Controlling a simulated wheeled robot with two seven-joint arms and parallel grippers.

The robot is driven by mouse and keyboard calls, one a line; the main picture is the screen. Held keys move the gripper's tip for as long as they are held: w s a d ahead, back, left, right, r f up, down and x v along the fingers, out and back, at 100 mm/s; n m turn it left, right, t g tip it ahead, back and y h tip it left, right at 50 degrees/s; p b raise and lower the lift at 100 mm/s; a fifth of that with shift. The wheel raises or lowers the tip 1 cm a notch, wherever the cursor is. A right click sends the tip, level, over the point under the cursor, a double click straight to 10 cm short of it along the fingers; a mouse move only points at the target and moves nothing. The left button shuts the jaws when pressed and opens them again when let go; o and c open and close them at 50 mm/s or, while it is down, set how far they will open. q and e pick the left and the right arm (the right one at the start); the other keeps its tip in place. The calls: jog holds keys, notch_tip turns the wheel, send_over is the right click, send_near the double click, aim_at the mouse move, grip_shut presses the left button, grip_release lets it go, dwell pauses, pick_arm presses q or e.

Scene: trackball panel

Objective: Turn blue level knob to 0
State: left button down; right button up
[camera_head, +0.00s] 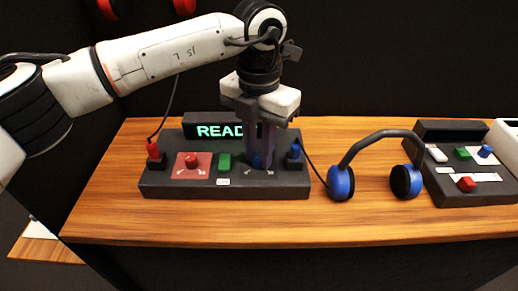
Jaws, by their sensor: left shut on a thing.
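The blue level knob (257,160) sits on the right part of the dark panel (225,188), partly hidden by my gripper. My left gripper (257,162) reaches straight down from above. Its fingers are shut on the blue knob. The pointer and scale marks of the knob are too small and covered to read. A red knob (191,160) on a red patch and a green button (224,162) are to its left on the same panel. My right gripper is not in view.
A display (215,131) reading "READ", partly covered, stands behind the panel. A red plug (154,150) and a blue plug (294,150) flank it. Blue headphones (341,182) lie right of the panel. Another panel (470,190) stands farther right. The table front (240,225) is clear.

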aim_at(259, 157)
pick_arm(q)
jog(key=c, duration=1.6)
grip_release()
jog(key=shift+r, duration=0.1)
jog(key=shift+r, duration=0.3)
notch_tip(259, 157, up, 10)
jog(key=shift+f, duration=0.2)
